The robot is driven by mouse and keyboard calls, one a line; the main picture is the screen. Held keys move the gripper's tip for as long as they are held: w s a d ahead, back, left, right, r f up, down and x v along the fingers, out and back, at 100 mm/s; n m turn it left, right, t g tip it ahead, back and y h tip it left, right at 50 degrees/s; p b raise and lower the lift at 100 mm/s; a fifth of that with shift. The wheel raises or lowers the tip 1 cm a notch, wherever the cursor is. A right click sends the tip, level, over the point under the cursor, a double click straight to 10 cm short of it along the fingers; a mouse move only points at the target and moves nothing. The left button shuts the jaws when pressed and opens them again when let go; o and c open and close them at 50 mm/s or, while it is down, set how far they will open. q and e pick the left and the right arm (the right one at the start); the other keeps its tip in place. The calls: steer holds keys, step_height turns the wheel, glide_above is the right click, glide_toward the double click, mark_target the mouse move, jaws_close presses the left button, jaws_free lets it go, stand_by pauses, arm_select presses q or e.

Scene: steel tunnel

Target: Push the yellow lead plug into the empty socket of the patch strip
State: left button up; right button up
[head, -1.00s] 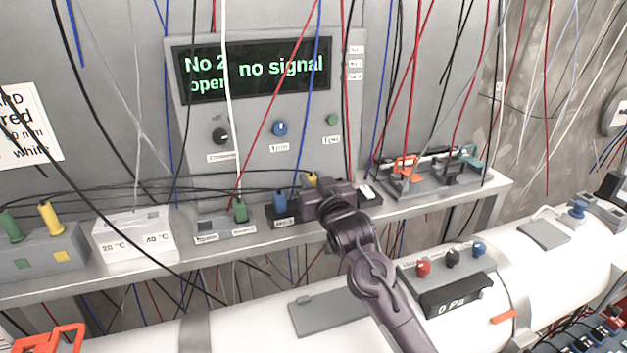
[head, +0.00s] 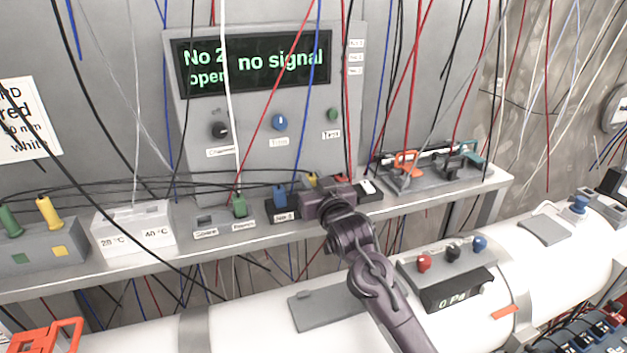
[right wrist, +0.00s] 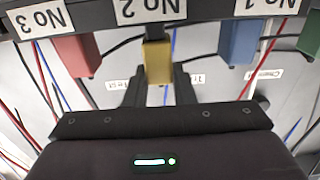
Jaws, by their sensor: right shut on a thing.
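The yellow lead plug (right wrist: 158,62) is between the two fingers of my right gripper (right wrist: 159,88) in the right wrist view. It stands at the No 2 place of the dark patch strip (right wrist: 205,10), its far end against the strip's edge. I cannot tell how deep it sits. In the head view the right gripper (head: 322,192) covers the strip's middle, and only a bit of the yellow plug (head: 312,179) shows behind it. A blue plug (right wrist: 240,42) is at No 1 and a red plug (right wrist: 78,55) at No 3. My left gripper is not in view.
The display (head: 252,65) reads "No 2 open" and "no signal". A green plug (head: 240,206) stands left of the strip on the shelf (head: 150,266). A rack with orange and teal clips (head: 435,172) stands to the right. Loose leads hang all around.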

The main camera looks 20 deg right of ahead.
steer(key=shift+f+b, duration=0.35)
steer(key=shift+f, duration=0.45)
steer(key=o, duration=1)
steer(key=shift+o, duration=0.2)
steer(key=shift+r, duration=0.1)
step_height(320, 180, up, 20)
steer(key=b, duration=0.4)
steer(key=shift+b, duration=0.4)
